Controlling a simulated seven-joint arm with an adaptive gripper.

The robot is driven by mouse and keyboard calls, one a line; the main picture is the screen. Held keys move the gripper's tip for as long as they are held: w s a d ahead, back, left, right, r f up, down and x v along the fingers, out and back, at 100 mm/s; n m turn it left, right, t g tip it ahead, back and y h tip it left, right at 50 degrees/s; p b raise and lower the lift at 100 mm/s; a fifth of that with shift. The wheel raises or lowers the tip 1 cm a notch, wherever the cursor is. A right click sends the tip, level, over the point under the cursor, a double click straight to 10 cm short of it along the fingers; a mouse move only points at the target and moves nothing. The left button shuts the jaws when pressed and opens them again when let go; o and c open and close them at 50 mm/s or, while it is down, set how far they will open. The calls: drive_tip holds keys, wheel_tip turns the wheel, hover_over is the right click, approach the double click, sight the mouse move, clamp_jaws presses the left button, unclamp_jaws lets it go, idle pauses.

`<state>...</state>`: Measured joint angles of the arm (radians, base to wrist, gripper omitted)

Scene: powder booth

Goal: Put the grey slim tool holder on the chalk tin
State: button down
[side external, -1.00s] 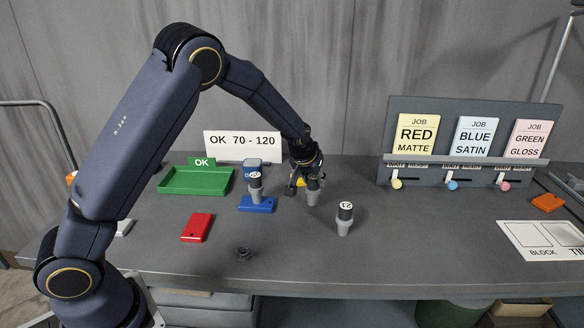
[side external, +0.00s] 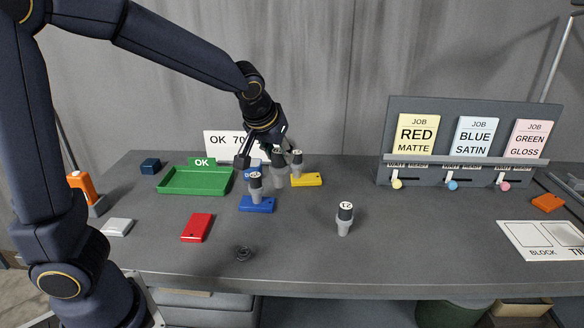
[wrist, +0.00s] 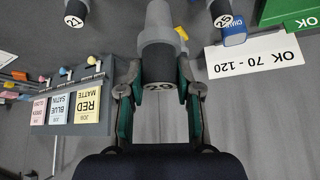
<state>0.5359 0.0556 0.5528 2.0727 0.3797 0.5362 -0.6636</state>
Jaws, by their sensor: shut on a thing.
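My gripper (side external: 266,156) is shut on a grey slim tool holder (side external: 279,178) with a dark, numbered top. In the wrist view the holder (wrist: 157,55) sits between the fingers (wrist: 161,84), its grey end pointing away. The chalk tin (wrist: 234,34) is a small blue box with a light label, in front of the OK 70-120 card. In the side view the tin (side external: 252,172) is partly hidden by my gripper and a standing holder. The held holder appears upright, right of the tin; its height above the bench is hard to tell.
Another holder (side external: 255,188) stands on a blue block (side external: 262,205). A green tray (side external: 185,181) and red block (side external: 197,229) lie left. The front bench is mostly clear.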

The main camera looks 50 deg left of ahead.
drive_tip(key=s+a+r+n+g+y, duration=0.1)
drive_tip(key=a+r+n, duration=0.15)
drive_tip(key=a, duration=0.75)
drive_tip(key=s+a+r+n+g+y, duration=0.15)
drive_tip(key=a+n, duration=0.25)
drive_tip(key=a, duration=0.6)
drive_tip(key=shift+m+t, duration=0.25)
drive_tip(key=shift+t, duration=0.1)
drive_tip(key=shift+w+a+f, duration=1.15)
drive_tip(key=shift+w+f, duration=0.95)
drive_tip(key=shift+w+a+f, duration=1.15)
drive_tip(key=shift+w+f, duration=1)
drive_tip(key=shift+w+a+f, duration=1.15)
drive_tip(key=shift+w+f, duration=0.95)
drive_tip(key=shift+f, duration=0.1)
drive_tip(key=c, duration=0.8)
unclamp_jaws()
drive_tip(key=shift+f, duration=0.1)
